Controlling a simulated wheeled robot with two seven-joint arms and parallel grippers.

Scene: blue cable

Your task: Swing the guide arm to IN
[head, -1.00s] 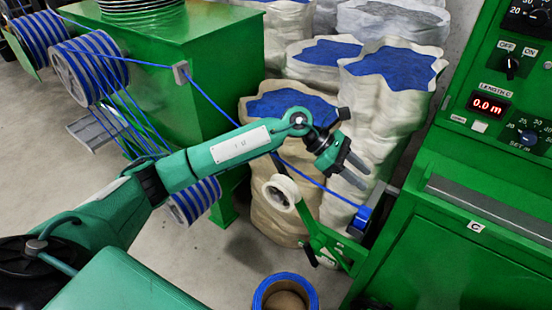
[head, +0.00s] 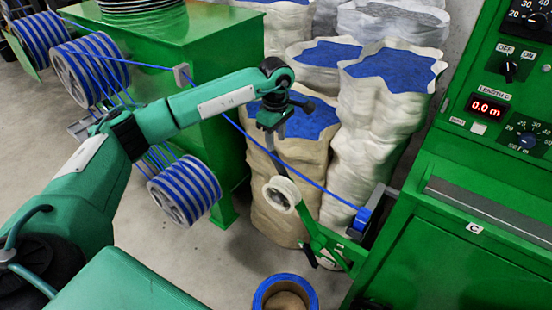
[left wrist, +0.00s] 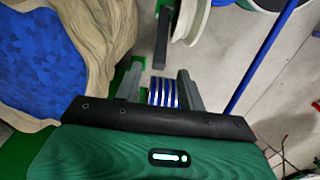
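The guide arm (head: 322,238) is a green bar low beside the green machine. It carries a white roller (head: 282,194) and a dark grey upright handle (head: 277,160). The blue cable (head: 290,165) runs past the roller to a blue block (head: 361,218). My left gripper (head: 275,132) points down at the handle's top. In the left wrist view its fingers (left wrist: 158,82) are open, with the handle (left wrist: 162,40) just beyond them and the roller (left wrist: 190,20) behind. Whether a finger touches the handle cannot be told. A label near the pivot is unreadable. My right gripper is not in view.
Sacks with blue tops (head: 394,69) stand behind the guide arm. The green control cabinet (head: 470,240) is at the right. A green bench (head: 205,50) and blue-striped reels (head: 185,190) are at the left. A blue ring roll (head: 285,293) lies in front.

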